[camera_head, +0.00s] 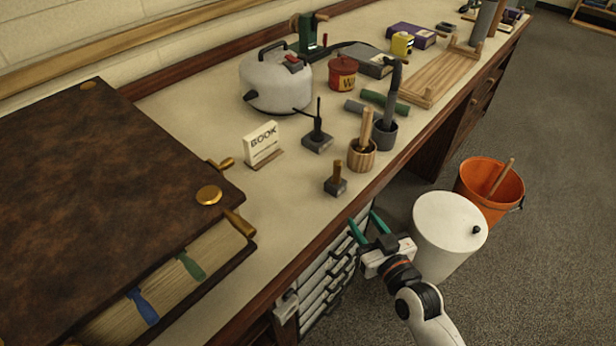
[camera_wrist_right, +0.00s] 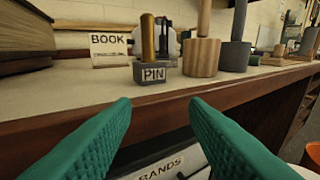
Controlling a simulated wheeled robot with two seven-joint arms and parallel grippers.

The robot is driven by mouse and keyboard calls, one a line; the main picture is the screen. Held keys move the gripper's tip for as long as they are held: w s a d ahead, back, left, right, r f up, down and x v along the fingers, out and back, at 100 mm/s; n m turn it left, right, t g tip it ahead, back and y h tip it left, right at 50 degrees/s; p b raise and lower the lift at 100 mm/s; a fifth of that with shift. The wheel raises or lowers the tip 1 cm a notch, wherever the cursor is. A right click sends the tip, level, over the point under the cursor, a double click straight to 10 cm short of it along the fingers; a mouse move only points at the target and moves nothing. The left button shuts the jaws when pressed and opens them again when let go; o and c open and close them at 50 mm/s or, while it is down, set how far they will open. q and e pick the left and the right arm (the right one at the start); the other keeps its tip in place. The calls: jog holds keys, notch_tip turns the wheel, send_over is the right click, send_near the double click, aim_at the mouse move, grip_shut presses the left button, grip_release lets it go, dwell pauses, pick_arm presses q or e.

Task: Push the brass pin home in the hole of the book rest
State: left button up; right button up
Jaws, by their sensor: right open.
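The brass pin (camera_head: 337,171) stands upright in a small dark block (camera_head: 335,187) near the bench's front edge. In the right wrist view the pin (camera_wrist_right: 147,38) rises from the block, labelled PIN (camera_wrist_right: 153,73). My right gripper (camera_head: 366,221), with green fingers, is open and empty in front of the bench, apart from the pin. In the right wrist view its fingers (camera_wrist_right: 160,108) are spread below the block. A card reading BOOK (camera_head: 262,143) stands on the bench behind. I cannot make out the book rest or its hole. My left gripper is out of view.
A large brown book (camera_head: 90,190) with brass fittings fills the left. A wooden cup (camera_head: 362,154) with a handle, a dark stand (camera_head: 317,141) and a grey pot (camera_head: 386,135) stand near the pin.

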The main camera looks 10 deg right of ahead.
aim_at(339, 178)
jog(key=shift+t, duration=0.4)
jog(key=w+r, duration=0.1)
jog(key=w, duration=0.1)
jog(key=w+a+r, duration=0.1)
jog(key=w, duration=0.1)
jog(key=w+a+r, duration=0.1)
jog(key=w+r, duration=0.1)
jog(key=shift+w, duration=0.2)
jog(key=shift+w+a+r, duration=0.1)
jog(key=shift+w+a, duration=0.1)
jog(key=shift+w, duration=0.3)
jog(key=w, duration=0.1)
jog(key=w+a, duration=0.1)
jog(key=w, duration=0.1)
jog(key=shift+w+a+r, duration=0.15)
jog(key=shift+w, duration=0.05)
jog(key=shift+w+a, duration=0.1)
jog(key=shift+w, duration=0.4)
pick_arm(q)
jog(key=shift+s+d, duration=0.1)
pick_arm(e)
grip_shut()
